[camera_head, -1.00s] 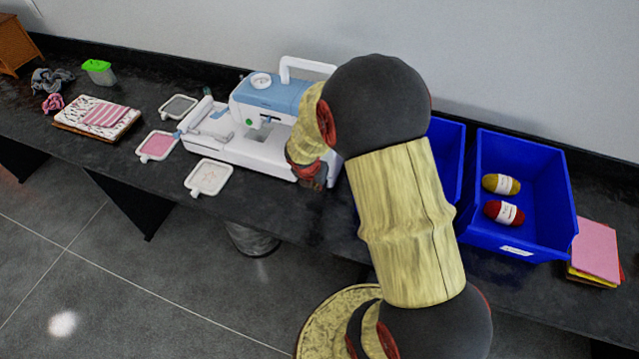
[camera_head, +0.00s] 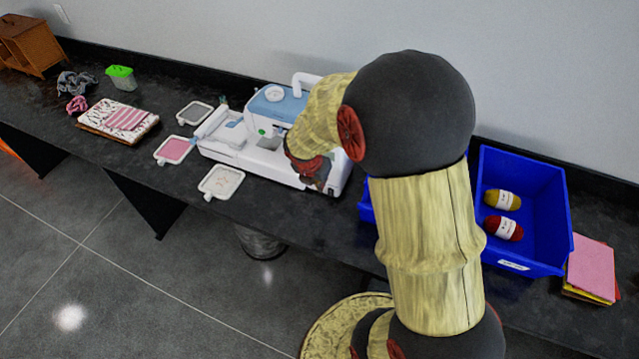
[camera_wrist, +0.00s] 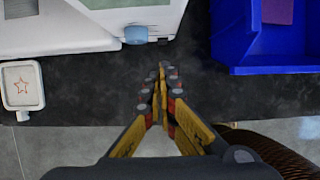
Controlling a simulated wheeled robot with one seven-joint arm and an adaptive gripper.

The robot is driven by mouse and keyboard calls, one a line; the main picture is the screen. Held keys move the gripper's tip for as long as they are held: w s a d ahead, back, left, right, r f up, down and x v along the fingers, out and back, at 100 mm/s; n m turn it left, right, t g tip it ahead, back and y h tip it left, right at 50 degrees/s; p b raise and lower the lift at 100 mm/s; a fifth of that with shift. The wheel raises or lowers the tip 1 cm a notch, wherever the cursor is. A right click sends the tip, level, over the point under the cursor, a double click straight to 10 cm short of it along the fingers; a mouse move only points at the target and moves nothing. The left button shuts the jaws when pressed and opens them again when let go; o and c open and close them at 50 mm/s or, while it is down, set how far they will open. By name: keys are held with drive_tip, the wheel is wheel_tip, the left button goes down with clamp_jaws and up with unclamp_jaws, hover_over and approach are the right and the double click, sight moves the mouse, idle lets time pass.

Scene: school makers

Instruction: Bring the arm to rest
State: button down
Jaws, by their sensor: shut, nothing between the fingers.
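My gripper (camera_wrist: 162,88) shows in the wrist view, with its yellow fingers together and nothing between them. It is above the front part of the dark worktop (camera_wrist: 95,98), in the gap between the white sewing machine (camera_wrist: 60,30) and a blue bin (camera_wrist: 275,45). In the head view my arm is bent in front of the sewing machine (camera_head: 235,143). The gripper's fingers are hidden there behind my own arm.
Coloured sheets (camera_head: 592,268) lie at the right. The floor in front is clear.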

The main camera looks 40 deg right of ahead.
idle(0.4)
drive_tip(key=s+a+r+m+g+y, duration=0.15)
drive_tip(key=s+m, duration=0.25)
drive_tip(key=m, duration=0.4)
drive_tip(key=s+a+r+m+h, duration=0.1)
drive_tip(key=s+a+r+m, duration=0.2)
drive_tip(key=s+m, duration=0.35)
drive_tip(key=s+a+r+m+t+y, duration=0.1)
drive_tip(key=s+a+r+m+t, duration=0.1)
drive_tip(key=a+r, duration=0.5)
drive_tip(key=s+a+r+m+t+y, duration=0.2)
drive_tip(key=s+a+r+m, duration=0.3)
drive_tip(key=r, duration=0.6)
drive_tip(key=shift+s+a+r+m+t+b, duration=0.25)
drive_tip(key=shift+a+r+m+t+b, duration=0.2)
drive_tip(key=shift+a+m, duration=0.8)
